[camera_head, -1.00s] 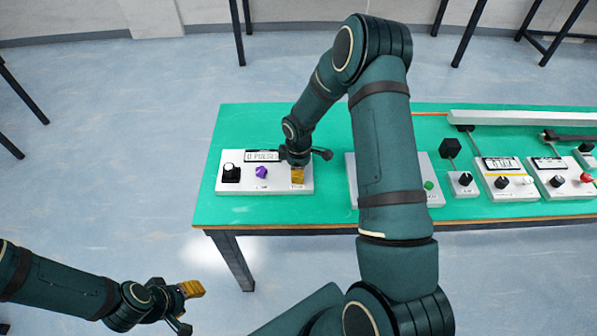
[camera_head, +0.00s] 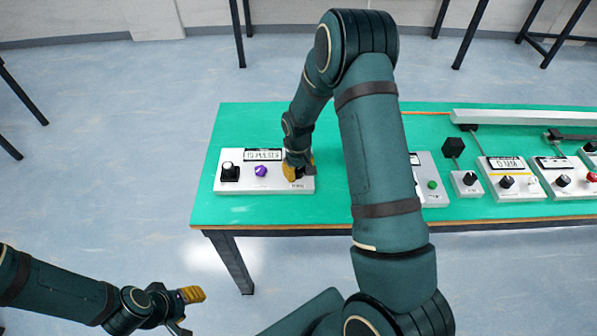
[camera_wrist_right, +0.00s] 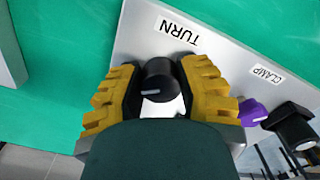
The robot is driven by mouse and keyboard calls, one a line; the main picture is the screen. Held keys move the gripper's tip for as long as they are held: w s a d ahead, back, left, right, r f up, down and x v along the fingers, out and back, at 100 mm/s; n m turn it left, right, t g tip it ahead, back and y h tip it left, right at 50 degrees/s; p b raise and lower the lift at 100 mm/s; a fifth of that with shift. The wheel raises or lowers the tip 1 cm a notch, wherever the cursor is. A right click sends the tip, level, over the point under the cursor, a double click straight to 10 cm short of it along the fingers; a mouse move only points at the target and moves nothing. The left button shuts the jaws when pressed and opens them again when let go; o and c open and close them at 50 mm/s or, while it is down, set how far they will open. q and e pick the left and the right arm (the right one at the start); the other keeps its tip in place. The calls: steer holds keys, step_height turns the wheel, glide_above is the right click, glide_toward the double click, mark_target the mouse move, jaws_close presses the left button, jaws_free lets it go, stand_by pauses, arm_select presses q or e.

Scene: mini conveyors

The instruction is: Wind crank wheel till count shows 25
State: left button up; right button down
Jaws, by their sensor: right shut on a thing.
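The black round knob labelled TURN (camera_wrist_right: 160,80) is on the white control box (camera_head: 225,188) at the table's left end. My right gripper (camera_head: 298,172) reaches down over the box's right part. In the right wrist view its yellow fingers (camera_wrist_right: 160,92) are shut on the knob from both sides; a white line marks the knob. The box's small display (camera_head: 263,155) seems to read 15 PULSES, in small blurred letters. My left gripper (camera_head: 190,312) is at the lower left, off the table, with fingers apart and empty; the picture edge partly hides it.
The same box carries a purple knob (camera_head: 262,171) and a black knob (camera_head: 230,172) near a CLAMP label. Further right on the green table (camera_head: 330,205) stand several other control boxes, one with a green button (camera_head: 432,184). A long white rail (camera_head: 520,117) lies behind them.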

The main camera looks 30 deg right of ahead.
mark_target(298, 170)
steer(key=m, duration=0.5)
steer(key=shift+a+f+m, duration=0.1)
steer(key=shift+m, duration=0.6)
steer(key=c, duration=0.6)
jaws_free()
steer(key=shift+w+r, duration=0.1)
steer(key=shift+r, duration=0.55)
step_height(298, 170, up, 11)
steer(key=shift+f, duration=0.1)
